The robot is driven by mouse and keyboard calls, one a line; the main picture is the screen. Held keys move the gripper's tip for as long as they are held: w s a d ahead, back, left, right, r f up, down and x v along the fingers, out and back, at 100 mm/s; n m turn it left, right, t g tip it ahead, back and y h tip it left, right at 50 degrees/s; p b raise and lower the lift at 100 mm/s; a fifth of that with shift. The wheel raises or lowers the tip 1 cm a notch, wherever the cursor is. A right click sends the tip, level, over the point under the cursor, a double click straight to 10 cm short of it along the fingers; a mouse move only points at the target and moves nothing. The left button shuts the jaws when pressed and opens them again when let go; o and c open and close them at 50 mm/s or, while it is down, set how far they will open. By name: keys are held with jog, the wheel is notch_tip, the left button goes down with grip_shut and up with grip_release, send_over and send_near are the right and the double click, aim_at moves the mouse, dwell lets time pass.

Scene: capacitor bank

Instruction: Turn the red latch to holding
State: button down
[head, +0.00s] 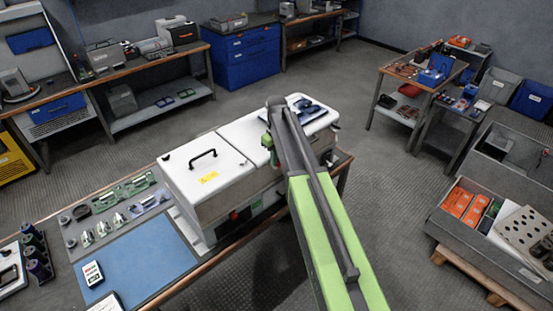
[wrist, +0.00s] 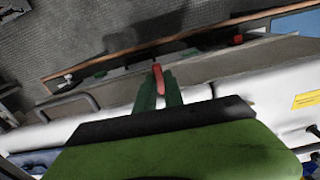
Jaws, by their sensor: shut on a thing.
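The red latch (wrist: 158,74) shows in the wrist view as a short red bar between the green fingers of my gripper (wrist: 158,92). My gripper is shut on it, near the front edge of the white-topped cabinet (wrist: 100,130). In the head view my arm covers the latch. The same cabinet (head: 190,165) stands on the bench there, with my arm reaching over its right part. The latch's exact setting and any marks for it cannot be read.
A second small red part (wrist: 238,39) sits on the cabinet front. A black handle (head: 203,155) stands on the left lid. A blue mat (head: 135,250) and circuit boards (head: 125,190) lie on the bench to the left. Open floor lies behind the cabinet.

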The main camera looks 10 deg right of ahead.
jog(key=c, duration=1.7)
grip_release()
jog(key=shift+c, duration=0.2)
notch_tip(320, 180, up, 17)
jog(key=p, duration=1.7)
jog(key=shift+r, duration=0.2)
